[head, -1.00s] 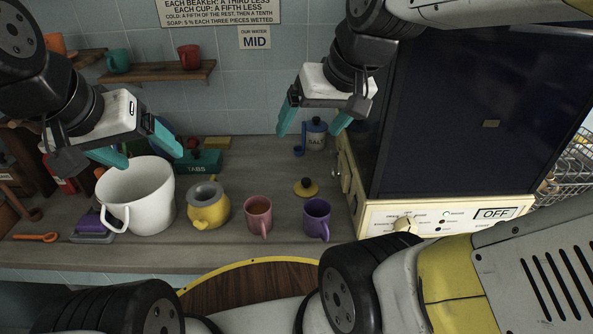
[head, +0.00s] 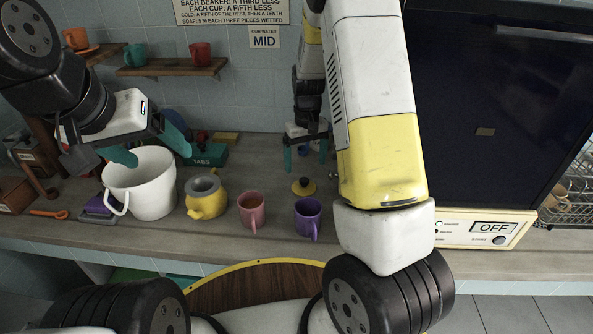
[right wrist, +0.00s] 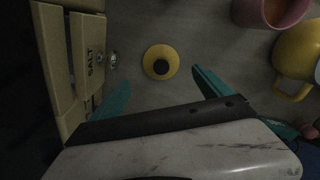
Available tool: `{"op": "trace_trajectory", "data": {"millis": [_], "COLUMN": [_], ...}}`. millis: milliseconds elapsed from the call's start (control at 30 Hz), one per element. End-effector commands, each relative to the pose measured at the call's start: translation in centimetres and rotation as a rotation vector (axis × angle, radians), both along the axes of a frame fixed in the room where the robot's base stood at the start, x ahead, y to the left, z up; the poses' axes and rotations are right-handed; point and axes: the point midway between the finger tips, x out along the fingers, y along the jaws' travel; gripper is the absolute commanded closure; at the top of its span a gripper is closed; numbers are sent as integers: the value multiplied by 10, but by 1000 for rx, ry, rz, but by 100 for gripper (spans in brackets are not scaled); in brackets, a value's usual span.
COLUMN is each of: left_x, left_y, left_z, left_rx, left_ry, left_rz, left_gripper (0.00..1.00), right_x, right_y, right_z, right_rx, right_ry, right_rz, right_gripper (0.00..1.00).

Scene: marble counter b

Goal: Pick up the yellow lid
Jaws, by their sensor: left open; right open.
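The yellow lid (head: 303,190), a small round disc with a dark knob, lies flat on the counter behind the purple mug. In the right wrist view the lid (right wrist: 160,53) shows from above, beyond and roughly between the fingertips. My right gripper (head: 305,157) is open and empty, behind and above the lid in the head view; its teal fingers also frame the right wrist view (right wrist: 160,85). The fingers do not touch the lid. My left gripper (head: 150,150) is open and empty over the large white mug's rim. Part of the right arm is hidden behind its own upper link.
A yellow pot (head: 206,203) with an open grey top, a pink mug (head: 251,210) and a purple mug (head: 308,217) stand near the lid. The large white mug (head: 146,190) is further left. A beige-framed machine (head: 483,228) bounds the right; its panel (right wrist: 82,50) is close to the lid.

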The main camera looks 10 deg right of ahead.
Motion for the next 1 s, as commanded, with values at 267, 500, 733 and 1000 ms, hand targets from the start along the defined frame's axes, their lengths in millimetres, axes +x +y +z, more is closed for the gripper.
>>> {"op": "trace_trajectory", "data": {"millis": [267,500,733,1000], "left_x": [0,0,0,0], "left_y": [0,0,0,0], "left_z": [0,0,0,0], "left_rx": [0,0,0,0], "left_ry": [0,0,0,0], "left_rz": [0,0,0,0], "left_gripper": [22,22,22,22], "right_x": [1,-1,0,0], "right_y": [0,3,3,3], "right_z": [-28,-62,-82,-82], "right_rx": [-6,-6,-5,-5], "right_ry": [8,9,6,5], "right_rz": [2,2,2,3], "right_gripper": [11,11,11,25]}}
